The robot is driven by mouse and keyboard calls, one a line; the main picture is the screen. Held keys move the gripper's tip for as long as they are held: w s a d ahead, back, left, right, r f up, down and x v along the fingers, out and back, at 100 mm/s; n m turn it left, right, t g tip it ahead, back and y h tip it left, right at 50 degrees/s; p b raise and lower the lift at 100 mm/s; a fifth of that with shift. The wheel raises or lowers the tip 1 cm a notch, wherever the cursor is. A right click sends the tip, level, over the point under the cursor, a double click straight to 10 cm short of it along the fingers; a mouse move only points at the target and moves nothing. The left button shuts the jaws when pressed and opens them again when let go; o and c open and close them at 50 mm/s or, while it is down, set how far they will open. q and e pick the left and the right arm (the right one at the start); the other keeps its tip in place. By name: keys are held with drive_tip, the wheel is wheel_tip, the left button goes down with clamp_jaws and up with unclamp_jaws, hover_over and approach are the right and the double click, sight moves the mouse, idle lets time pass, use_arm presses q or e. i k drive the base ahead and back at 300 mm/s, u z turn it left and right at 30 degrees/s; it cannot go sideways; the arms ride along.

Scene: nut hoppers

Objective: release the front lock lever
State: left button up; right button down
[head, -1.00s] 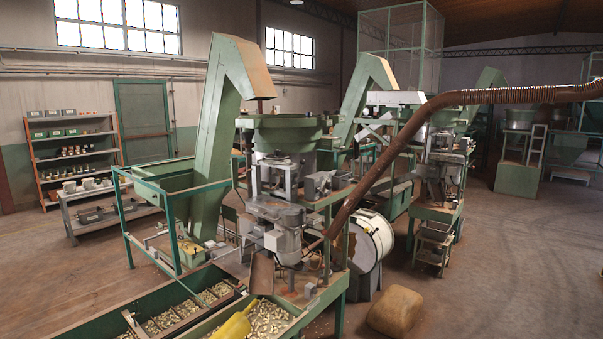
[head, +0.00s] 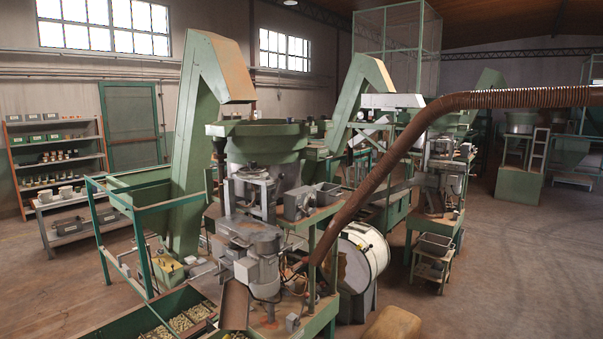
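The nearest nut machine (head: 265,142) stands in the middle of the head view, with a round green hopper bowl on top and a grey metal mechanism (head: 252,240) below it. A brown chute (head: 234,303) slopes down from its front. Small fittings sit around the mechanism, but I cannot tell which of them is the front lock lever. Neither of my grippers is in view.
Green bins of nuts (head: 180,322) lie at the lower left, below the chute. A brown ribbed hose (head: 400,155) arches across the right side. A white drum (head: 362,258) and a tan sack (head: 393,324) stand right of the machine. Open floor (head: 500,270) lies farther right.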

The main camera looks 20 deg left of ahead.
sight(281, 176)
drive_tip(key=u, duration=0.4)
drive_tip(key=i, duration=2.05)
drive_tip(key=u, duration=1.05)
drive_tip(key=i, duration=0.75)
drive_tip(key=u, duration=0.25)
